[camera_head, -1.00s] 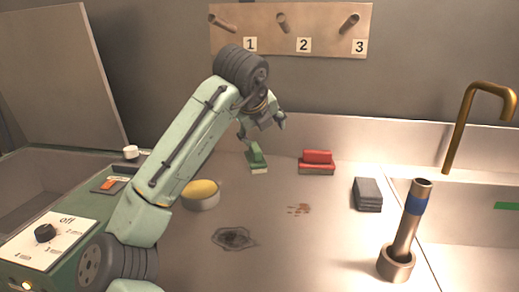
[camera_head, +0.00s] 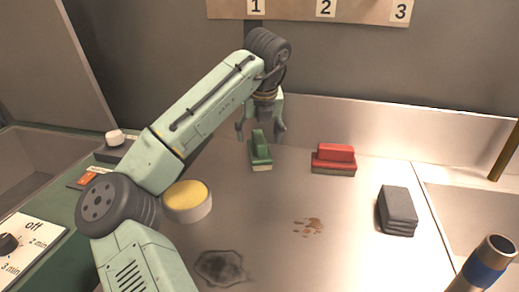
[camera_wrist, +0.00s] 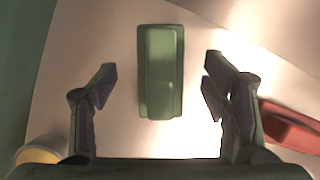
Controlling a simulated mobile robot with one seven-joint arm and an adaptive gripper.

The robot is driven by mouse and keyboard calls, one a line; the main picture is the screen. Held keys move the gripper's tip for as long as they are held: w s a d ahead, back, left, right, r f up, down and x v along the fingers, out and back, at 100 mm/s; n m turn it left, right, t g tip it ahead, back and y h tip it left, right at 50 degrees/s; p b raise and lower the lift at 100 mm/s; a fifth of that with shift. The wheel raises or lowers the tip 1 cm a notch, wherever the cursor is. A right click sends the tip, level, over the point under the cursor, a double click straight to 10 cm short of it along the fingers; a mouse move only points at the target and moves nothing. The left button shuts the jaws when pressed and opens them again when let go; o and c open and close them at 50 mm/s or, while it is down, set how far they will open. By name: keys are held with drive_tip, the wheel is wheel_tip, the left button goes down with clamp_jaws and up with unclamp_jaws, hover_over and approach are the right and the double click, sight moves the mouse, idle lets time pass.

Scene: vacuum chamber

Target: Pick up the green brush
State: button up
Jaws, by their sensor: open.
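The green brush (camera_head: 260,152) lies on the metal counter toward the back, handle up, with a pale edge along its bottom. My gripper (camera_head: 261,129) is over and just behind it, with its fingers pointing down and spread. In the wrist view the green brush (camera_wrist: 161,72) lies between the lines of the two open fingers, a bit ahead of the fingertips. My gripper (camera_wrist: 157,85) is empty there, and bare counter shows between each finger and the brush. I cannot tell the exact height of the fingertips above the counter.
A red brush (camera_head: 334,160) lies to the right of the green one, and also shows in the wrist view (camera_wrist: 290,127). A round tub with yellow content (camera_head: 188,201) stands left. A grey block stack (camera_head: 397,210) and a blue-banded tube (camera_head: 486,265) are at right.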

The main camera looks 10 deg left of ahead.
sight(259, 136)
drive_tip(key=shift+p+x, duration=0.6)
drive_tip(key=shift+x, duration=2.1)
drive_tip(key=shift+s+d, duration=0.1)
drive_tip(key=shift+s, duration=0.05)
drive_tip(key=shift+c, duration=0.5)
drive_tip(key=c, duration=1.3)
drive_tip(key=shift+r, duration=0.1)
drive_tip(key=shift+r, duration=0.6)
wheel_tip(259, 136, up, 2)
drive_tip(key=shift+r+b, duration=0.1)
drive_tip(key=shift+b, duration=0.4)
drive_tip(key=s+a+b, duration=0.1)
drive_tip(key=s, duration=0.4)
drive_tip(key=s+a+r+b, duration=0.1)
drive_tip(key=s, duration=0.4)
drive_tip(key=s+a+b, duration=0.1)
drive_tip(key=s, duration=0.4)
drive_tip(key=shift+s+r, duration=0.15)
drive_tip(key=shift+s, duration=0.2)
